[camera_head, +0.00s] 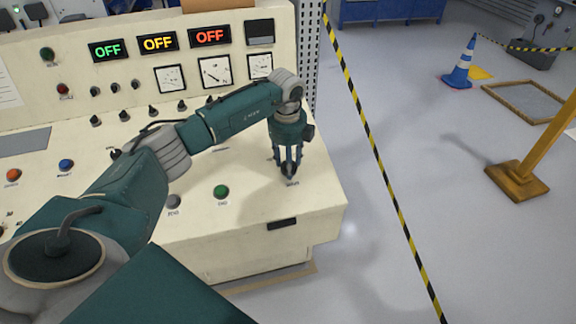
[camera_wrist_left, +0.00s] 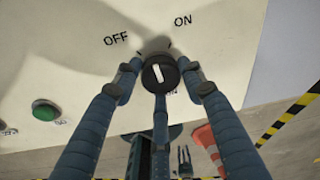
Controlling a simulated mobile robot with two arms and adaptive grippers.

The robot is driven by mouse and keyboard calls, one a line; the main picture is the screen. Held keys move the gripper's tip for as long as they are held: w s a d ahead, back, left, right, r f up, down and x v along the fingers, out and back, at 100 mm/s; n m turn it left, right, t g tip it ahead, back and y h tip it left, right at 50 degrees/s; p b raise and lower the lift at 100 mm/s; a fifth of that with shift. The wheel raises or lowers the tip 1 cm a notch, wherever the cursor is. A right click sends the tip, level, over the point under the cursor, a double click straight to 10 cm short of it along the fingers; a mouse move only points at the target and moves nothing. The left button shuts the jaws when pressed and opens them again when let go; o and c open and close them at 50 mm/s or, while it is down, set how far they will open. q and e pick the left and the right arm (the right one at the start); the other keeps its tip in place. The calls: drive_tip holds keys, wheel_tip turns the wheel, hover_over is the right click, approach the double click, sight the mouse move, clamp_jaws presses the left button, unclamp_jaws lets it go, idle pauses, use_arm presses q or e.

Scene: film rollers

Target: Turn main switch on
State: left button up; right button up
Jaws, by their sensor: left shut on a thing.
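The main switch is a round black knob (camera_wrist_left: 160,74) with a white pointer mark, on the cream console. In the left wrist view the words OFF and ON are printed above it. The white mark points up and slightly left, nearer the OFF side. My left gripper (camera_head: 290,172) reaches down onto the console's right end. In the wrist view its fingers (camera_wrist_left: 160,82) are closed around the knob, one on each side and one below. In the head view the fingers mostly hide the knob. A small pronged shape low in the wrist view may be my right gripper (camera_wrist_left: 185,158).
Three displays (camera_head: 158,42) on the console's back panel read OFF. A green button (camera_head: 221,192) and a grey button (camera_head: 173,201) sit left of the gripper. Black and yellow tape (camera_head: 366,140) runs along the open floor to the right.

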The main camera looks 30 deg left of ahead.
sight(294, 169)
use_arm(q)
drive_tip(key=m, duration=0.3)
drive_tip(key=m+b, duration=0.1)
drive_tip(key=shift+w+d+g, duration=0.1)
drive_tip(key=shift+d+g, duration=0.2)
drive_tip(key=shift+g, duration=0.1)
drive_tip(key=shift+f+m+y+b, duration=0.1)
drive_tip(key=shift+m+y+b, duration=0.3)
drive_tip(key=shift+m, duration=1.7)
drive_tip(key=o, duration=1.1)
drive_tip(key=shift+r, duration=0.35)
drive_tip(key=r, duration=0.3)
drive_tip(key=d+r, duration=0.1)
drive_tip(key=r, duration=0.7)
drive_tip(key=shift+d+r, duration=0.2)
